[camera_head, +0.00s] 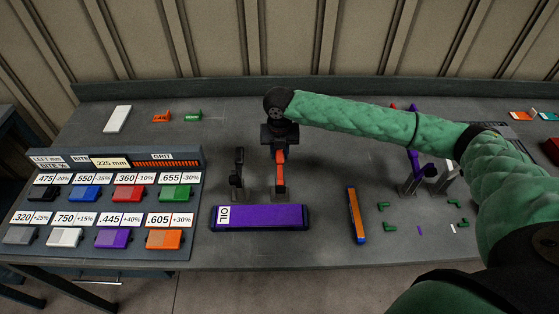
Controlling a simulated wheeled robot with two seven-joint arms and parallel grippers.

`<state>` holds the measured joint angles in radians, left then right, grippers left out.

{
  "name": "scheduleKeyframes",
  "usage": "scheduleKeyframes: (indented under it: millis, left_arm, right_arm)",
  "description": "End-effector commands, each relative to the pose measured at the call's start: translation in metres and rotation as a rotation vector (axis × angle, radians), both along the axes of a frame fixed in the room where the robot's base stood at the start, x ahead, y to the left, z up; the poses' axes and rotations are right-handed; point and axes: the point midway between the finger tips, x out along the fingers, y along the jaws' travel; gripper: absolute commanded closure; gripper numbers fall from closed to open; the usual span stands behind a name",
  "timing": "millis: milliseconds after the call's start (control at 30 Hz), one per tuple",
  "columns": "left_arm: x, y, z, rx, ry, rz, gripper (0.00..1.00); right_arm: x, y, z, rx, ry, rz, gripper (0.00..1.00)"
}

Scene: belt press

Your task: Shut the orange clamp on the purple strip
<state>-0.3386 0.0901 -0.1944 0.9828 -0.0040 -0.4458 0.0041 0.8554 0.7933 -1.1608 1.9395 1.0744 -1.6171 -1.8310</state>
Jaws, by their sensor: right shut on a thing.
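The orange clamp (280,178) stands upright on the bench, its lever reaching up into my right gripper (280,148). That gripper points down from above and is shut on the orange clamp's lever; its fingers hide the lever's top. The purple strip (268,217), a long flat piece with a white OIL label at its left end, lies just in front of the orange clamp's foot. I cannot tell whether the clamp touches it. My left gripper is not in view.
A black clamp (237,172) stands just left of the orange one. A purple clamp (414,167) stands further right, partly behind my arm. An orange bar with a blue end (356,214) lies right of the strip. A labelled rack (100,249) of coloured blocks fills the left.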

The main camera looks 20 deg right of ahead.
Motion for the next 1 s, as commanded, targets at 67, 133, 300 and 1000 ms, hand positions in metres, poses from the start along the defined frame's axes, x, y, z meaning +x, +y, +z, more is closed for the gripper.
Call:
scheduleKeyframes:
  millis: [67,133,300,1000]
  left_arm:
    - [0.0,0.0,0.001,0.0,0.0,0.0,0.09]
    - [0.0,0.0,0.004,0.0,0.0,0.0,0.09]
    - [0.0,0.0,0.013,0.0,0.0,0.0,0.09]
    - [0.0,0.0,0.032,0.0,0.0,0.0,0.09]
  right_arm:
    - [-0.001,0.0,0.001,0.0,0.001,0.001,0.88]
    - [-0.002,0.001,0.003,0.0,0.001,0.001,0.88]
    - [-0.009,0.003,0.01,0.001,0.002,0.0,0.88]
    - [-0.028,0.008,0.02,0.001,0.003,0.001,0.88]
